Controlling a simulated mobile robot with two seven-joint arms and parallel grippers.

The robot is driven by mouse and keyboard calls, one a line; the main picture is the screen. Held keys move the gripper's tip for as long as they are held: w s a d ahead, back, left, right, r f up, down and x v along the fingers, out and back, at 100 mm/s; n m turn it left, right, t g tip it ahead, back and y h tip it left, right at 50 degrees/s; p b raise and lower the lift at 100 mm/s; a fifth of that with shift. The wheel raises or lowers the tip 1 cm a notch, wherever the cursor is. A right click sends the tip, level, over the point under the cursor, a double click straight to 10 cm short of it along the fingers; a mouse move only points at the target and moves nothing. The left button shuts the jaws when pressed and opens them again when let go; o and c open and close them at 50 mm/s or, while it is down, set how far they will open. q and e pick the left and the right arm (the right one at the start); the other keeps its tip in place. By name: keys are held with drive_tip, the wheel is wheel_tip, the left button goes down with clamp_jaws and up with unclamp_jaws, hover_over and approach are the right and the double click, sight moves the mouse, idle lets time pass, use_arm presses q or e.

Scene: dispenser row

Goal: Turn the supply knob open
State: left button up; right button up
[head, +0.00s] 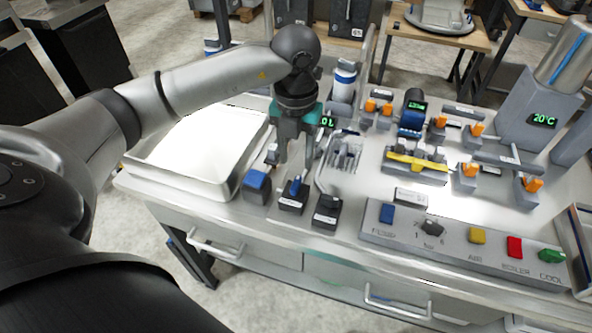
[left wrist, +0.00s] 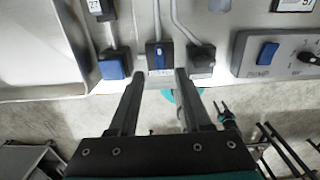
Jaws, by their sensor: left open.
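A small dark box with a blue lever knob on top (head: 294,191) stands at the bench's front edge, the middle one of three such boxes. I take it as the supply knob; its label is too small to read. In the left wrist view the knob (left wrist: 159,54) lies just beyond and between my fingertips. My left gripper (head: 291,158) is open and empty, pointing down over the boxes, with a gap to the knob. In the left wrist view my left gripper (left wrist: 156,76) has its fingers apart on either side. A small teal and dark forked part (left wrist: 228,115) low there may be my right gripper.
A blue-topped box (head: 256,182) stands left of the knob and a black-topped box (head: 327,210) right of it. A white tray (head: 150,159) lies at left. A control panel (head: 470,262) with coloured buttons lies at right. Orange-handled valves stand behind.

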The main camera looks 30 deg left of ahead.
use_arm(q)
wheel_tip(320, 180, up, 8)
drive_tip(key=shift+f, duration=0.15)
idle(0.5)
